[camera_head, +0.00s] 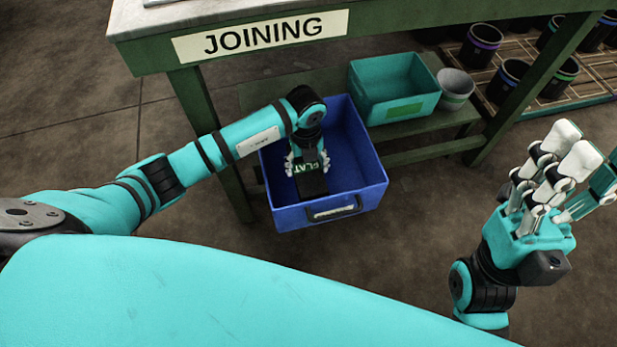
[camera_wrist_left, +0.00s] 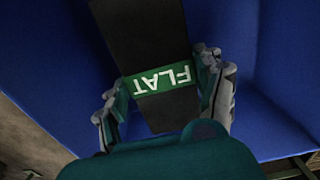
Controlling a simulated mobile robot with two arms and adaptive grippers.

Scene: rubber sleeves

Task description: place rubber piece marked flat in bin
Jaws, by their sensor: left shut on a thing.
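The black rubber piece (camera_head: 313,184) has a green band with white letters reading FLAT. It is between the fingers of my left gripper (camera_head: 307,165), which is shut on it over the blue bin (camera_head: 372,197). In the left wrist view the piece (camera_wrist_left: 145,40) shows with its FLAT band across it and the gripper fingers (camera_wrist_left: 165,95) on both sides. Blue bin walls (camera_wrist_left: 50,50) surround it there. I cannot tell whether the piece touches the bin floor. My right gripper (camera_head: 565,175) is at the right of the head view, with its fingers spread and nothing between them.
A green table (camera_head: 350,40) with a JOINING sign stands behind the bin. On its lower shelf are a teal bin (camera_head: 408,75) and a grey bucket (camera_head: 455,85). Several black buckets with coloured bands stand on a pallet (camera_head: 590,70) at the back right. Floor in front is clear.

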